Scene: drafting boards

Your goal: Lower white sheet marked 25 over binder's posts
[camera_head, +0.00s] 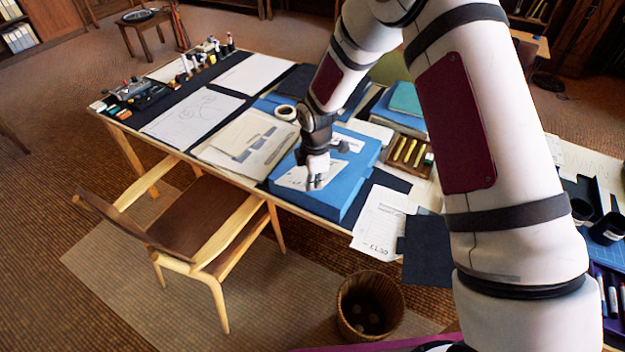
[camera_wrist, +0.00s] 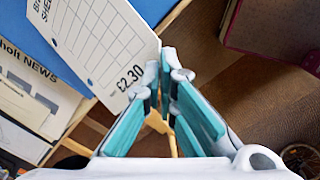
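The blue binder (camera_head: 365,168) lies flat near the front edge of the desk. A white printed sheet (camera_head: 296,178) is at its front left, beside my gripper (camera_head: 317,182). In the wrist view, a white sheet (camera_wrist: 100,42) with a grid of boxes and "£2.30" reaches the left fingertip at its corner. My gripper's teal-padded fingertips (camera_wrist: 172,72) are close together. I cannot tell whether the sheet's edge is between them. Small dark shapes (camera_head: 343,147) on the binder's back half may be its posts. The number 25 is not readable.
Another printed sheet (camera_head: 380,222) overhangs the desk's front edge, right of the binder. Folders (camera_head: 245,140) lie to the left, and a wooden tray (camera_head: 407,151) stands behind right. A chair (camera_head: 195,225) and a waste basket (camera_head: 370,303) stand in front.

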